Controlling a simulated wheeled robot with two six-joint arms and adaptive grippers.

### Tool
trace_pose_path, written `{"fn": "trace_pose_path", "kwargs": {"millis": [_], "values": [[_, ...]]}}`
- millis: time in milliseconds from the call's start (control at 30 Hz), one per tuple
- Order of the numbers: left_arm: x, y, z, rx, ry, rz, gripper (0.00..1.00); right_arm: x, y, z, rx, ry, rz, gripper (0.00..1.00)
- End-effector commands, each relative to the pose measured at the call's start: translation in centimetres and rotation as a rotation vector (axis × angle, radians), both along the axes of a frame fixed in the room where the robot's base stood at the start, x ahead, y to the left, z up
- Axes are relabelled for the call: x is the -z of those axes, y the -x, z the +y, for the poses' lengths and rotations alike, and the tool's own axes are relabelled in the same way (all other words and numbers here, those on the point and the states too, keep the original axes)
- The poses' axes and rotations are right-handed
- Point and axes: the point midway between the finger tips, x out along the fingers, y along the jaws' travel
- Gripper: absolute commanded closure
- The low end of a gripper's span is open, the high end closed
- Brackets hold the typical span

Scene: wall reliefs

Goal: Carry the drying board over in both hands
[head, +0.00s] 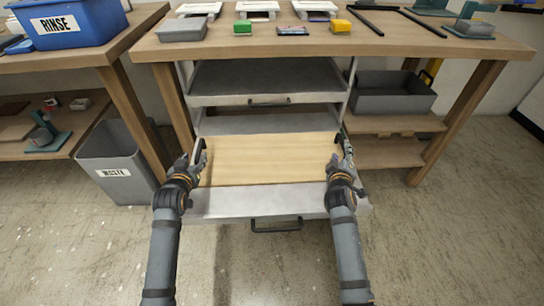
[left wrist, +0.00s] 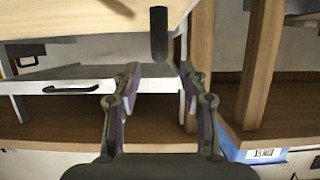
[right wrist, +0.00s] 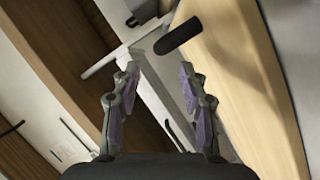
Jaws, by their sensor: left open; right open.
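The drying board (head: 268,160) is a pale wooden panel lying in the pulled-out lower drawer. A dark handle stands at each end; the left one (head: 198,150) also shows in the left wrist view (left wrist: 158,35), the right one in the right wrist view (right wrist: 178,36). My left gripper (head: 193,162) is at the board's left end, open, its fingers short of the handle. My right gripper (head: 343,162) is at the right end, open, with the handle beyond its fingertips. Neither holds anything.
The open drawer's white front (head: 260,203) with a black pull is nearest me. Closer drawers sit above under the workbench (head: 380,45). A grey waste bin (head: 112,160) stands left, and a blue rinse box (head: 70,22) is on the left table. A grey tub (head: 393,95) sits on the right shelf.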

Motion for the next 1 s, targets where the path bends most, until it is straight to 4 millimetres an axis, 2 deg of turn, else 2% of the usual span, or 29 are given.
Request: {"fn": "trace_pose_path", "kwargs": {"millis": [200,400,800,1000], "values": [[1.4,-3.9,0.0,0.0,0.0,0.0,0.57,0.8,-3.9,-1.3,-0.001,0.001,-0.001,0.57],[2.2,-6.1,0.1,0.0,0.0,0.0,0.57,1.3,-6.0,-2.0,0.0,0.001,0.0,0.57],[2.4,-6.7,0.1,0.0,0.0,0.0,0.57,1.5,-6.6,-2.2,0.0,-0.001,0.0,0.57],[2.4,-6.7,0.1,0.0,0.0,0.0,0.84,1.5,-6.6,-2.2,0.0,-0.001,0.0,0.84]]}}
